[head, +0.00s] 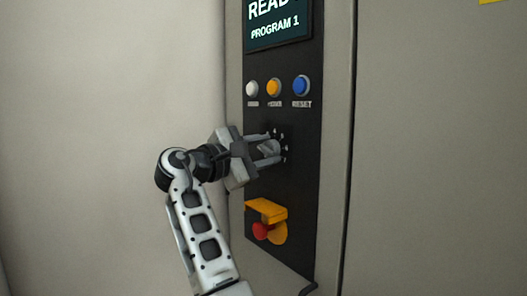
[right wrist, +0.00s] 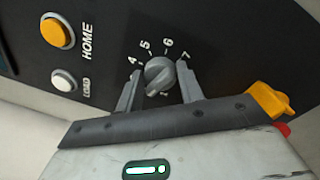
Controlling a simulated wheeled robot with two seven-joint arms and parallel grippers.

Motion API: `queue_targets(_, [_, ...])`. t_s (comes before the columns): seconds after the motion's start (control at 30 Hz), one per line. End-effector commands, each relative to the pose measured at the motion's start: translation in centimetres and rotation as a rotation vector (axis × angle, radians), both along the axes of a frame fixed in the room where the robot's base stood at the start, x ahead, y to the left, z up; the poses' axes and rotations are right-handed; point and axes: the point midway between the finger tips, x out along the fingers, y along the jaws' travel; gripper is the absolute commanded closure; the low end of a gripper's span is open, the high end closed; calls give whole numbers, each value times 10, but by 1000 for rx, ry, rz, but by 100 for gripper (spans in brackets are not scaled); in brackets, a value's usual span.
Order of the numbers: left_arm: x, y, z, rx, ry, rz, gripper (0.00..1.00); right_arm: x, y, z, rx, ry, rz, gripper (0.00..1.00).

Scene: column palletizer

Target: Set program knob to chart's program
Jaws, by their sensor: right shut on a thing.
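The program knob (right wrist: 158,70) is a round grey knob on the black control panel (head: 297,195), with 4, 5, 6 and 7 printed around its visible side. Other marks are hidden by my gripper. My right gripper (head: 268,151) reaches the panel from the left. In the right wrist view its fingers (right wrist: 160,77) are on either side of the knob, shut on it. The display (head: 278,22) above reads PROGRAM 1, with a partly cut word starting "READ" over it. The chart is not legible in either view. My left gripper is not in view.
White, orange (head: 274,87) and blue (head: 301,85) buttons sit in a row above the knob. A red button (head: 262,230) with a yellow guard (head: 266,209) is below it. A yellow patch (head: 494,2) shows at the top right. Plain cabinet wall surrounds the panel.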

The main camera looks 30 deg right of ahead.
Motion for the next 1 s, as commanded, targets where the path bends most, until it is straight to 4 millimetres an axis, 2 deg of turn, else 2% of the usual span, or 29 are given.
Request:
queue_targets(0.77, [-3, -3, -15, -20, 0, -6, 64, 1, 0, -5, 58, -735, 0, 85])
queue_targets(1.0, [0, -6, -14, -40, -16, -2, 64, 2, 0, -6, 77, -961, -1, 85])
